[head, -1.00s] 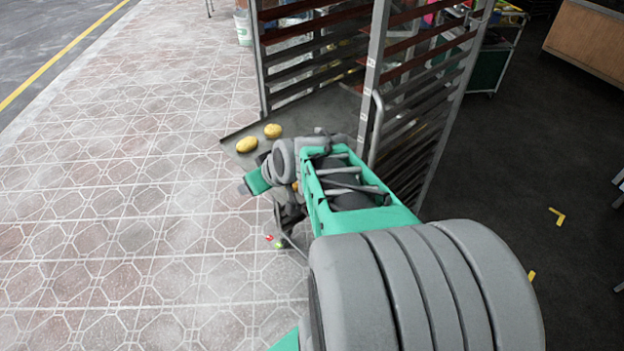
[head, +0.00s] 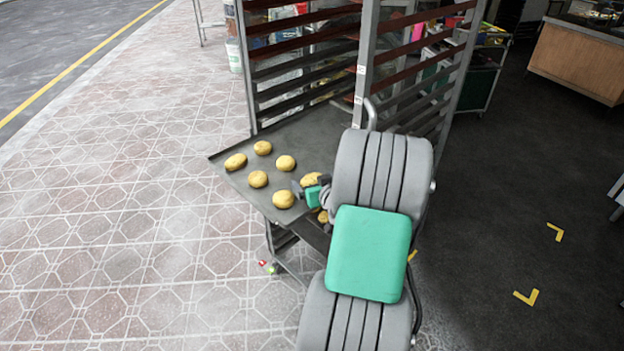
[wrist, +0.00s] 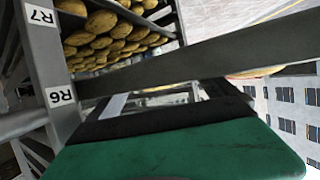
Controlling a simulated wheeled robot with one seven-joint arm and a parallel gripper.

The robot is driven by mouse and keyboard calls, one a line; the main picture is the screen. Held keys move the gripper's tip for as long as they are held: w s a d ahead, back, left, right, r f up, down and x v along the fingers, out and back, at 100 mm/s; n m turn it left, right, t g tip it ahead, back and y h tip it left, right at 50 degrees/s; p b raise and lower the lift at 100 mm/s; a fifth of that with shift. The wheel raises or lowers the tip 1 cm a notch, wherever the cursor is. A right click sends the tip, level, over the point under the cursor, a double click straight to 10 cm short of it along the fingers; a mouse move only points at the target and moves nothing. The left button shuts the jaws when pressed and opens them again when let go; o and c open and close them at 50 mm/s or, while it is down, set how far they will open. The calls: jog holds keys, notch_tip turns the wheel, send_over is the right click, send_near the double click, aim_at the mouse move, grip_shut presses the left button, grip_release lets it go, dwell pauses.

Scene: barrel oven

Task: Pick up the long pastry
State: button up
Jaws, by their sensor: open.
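Several golden pastries lie on a dark tray (head: 222,163) jutting from the rack in the head view. I cannot tell which is the long pastry. My gripper (head: 313,196) is over the tray's right part, mostly hidden behind my arm. In the wrist view my gripper (wrist: 165,97) is open, with its fingers apart and nothing seen between them. A yellow piece of pastry (wrist: 258,72) shows past a grey bar there.
A tall metal rack (head: 363,70) stands behind the tray; its posts and rails are close to my arm. In the wrist view, rack shelves hold many pastries (wrist: 110,40) beside a post labelled R7 and R6 (wrist: 45,60). The paved floor at left (head: 100,220) is clear.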

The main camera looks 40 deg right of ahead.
jog(key=c, duration=1.4)
jog(key=shift+c, duration=0.2)
